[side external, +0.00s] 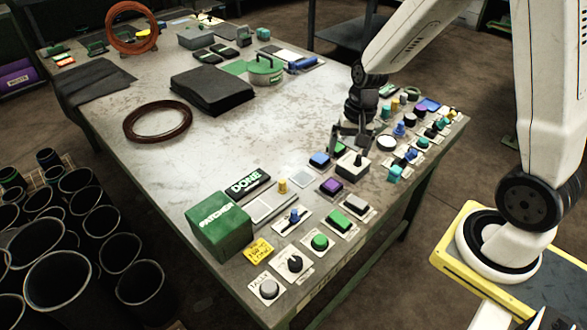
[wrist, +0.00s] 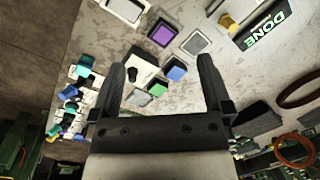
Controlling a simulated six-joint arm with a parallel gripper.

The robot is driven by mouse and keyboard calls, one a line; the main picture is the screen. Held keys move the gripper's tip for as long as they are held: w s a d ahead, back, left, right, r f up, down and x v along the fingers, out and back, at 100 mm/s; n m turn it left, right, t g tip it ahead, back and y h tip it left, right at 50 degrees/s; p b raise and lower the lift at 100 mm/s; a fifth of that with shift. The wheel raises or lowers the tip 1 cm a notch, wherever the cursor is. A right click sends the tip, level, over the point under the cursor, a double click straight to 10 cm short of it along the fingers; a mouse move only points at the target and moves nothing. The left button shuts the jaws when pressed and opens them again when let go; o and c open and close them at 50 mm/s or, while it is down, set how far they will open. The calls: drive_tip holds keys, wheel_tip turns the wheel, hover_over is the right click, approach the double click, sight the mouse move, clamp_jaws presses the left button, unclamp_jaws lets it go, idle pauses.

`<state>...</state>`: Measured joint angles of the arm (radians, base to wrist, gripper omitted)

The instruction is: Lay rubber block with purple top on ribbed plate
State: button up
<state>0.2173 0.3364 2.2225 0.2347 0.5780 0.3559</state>
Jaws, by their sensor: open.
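The rubber block with the purple top (side external: 331,187) sits on a pale card in the right half of the table. In the wrist view the purple block (wrist: 162,33) lies beyond my fingertips, apart from them. A light grey square plate (side external: 299,174) lies beside it; it also shows in the wrist view (wrist: 196,43). Its ribs are too small to make out, so I cannot be sure it is the ribbed plate. My gripper (side external: 350,138) is open and empty, above the table near the blue-top block; its fingers show spread in the wrist view (wrist: 162,64).
Close to the purple block are a blue-top block (side external: 320,159), a green-top block (wrist: 158,89) and a white box with a black knob (side external: 352,166). Another pale plate (side external: 262,208) lies near the DONE sign (side external: 249,181). Small parts crowd the table's right end.

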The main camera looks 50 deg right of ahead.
drive_tip(key=s+a+r+n+t+h, duration=0.1)
drive_tip(key=s+a+r+n+t, duration=0.1)
drive_tip(key=s+a+n, duration=0.3)
drive_tip(key=shift+s+a+r+n, duration=0.15)
drive_tip(key=shift+s+r+n, duration=0.45)
drive_tip(key=shift+n, duration=1.3)
drive_tip(key=shift+f, duration=0.1)
